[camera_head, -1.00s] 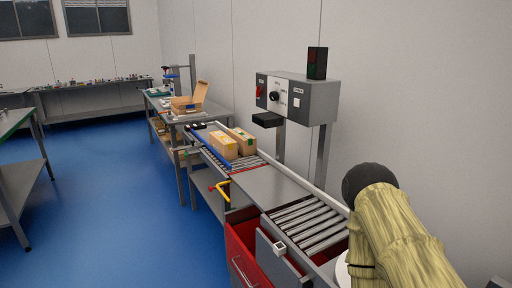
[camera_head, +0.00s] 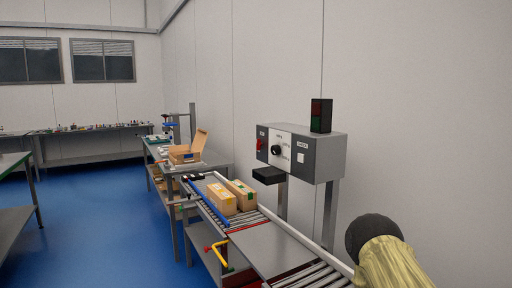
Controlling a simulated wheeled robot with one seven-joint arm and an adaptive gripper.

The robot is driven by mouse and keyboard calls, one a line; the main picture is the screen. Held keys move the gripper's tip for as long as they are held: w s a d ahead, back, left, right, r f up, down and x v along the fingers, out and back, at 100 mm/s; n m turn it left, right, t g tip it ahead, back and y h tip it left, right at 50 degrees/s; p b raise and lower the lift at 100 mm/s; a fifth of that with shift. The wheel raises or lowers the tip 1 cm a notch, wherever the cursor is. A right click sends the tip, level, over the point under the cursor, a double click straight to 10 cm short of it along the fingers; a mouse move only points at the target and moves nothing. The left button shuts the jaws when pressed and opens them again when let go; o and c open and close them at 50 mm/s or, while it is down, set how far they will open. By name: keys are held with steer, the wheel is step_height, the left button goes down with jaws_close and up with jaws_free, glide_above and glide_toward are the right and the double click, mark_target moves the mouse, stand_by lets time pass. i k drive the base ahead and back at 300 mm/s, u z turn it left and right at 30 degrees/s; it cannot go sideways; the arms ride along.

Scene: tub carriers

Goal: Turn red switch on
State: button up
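A red switch (camera_head: 260,145) sits at the left end of the front face of a grey control box (camera_head: 322,158). It is too small to tell which way it is set. A black round knob (camera_head: 276,150) is to its right, and a white square button (camera_head: 300,158) is farther right. A lamp block (camera_head: 321,116) with red and green parts stands on top of the box. My arm, in a yellowish cover with a dark round joint, shows at the lower right, apart from the box. My gripper is not in view.
Below the box runs a roller conveyor (camera_head: 318,278) with two cardboard boxes (camera_head: 222,200) (camera_head: 241,194) on it. A black shelf (camera_head: 268,175) juts out under the box. A yellow handle (camera_head: 219,257) sticks out at the conveyor's side. Blue floor (camera_head: 110,235) is clear at the left.

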mark_target(259, 144)
steer(key=u, duration=0.4)
steer(key=i, duration=0.6)
steer(key=u, duration=0.4)
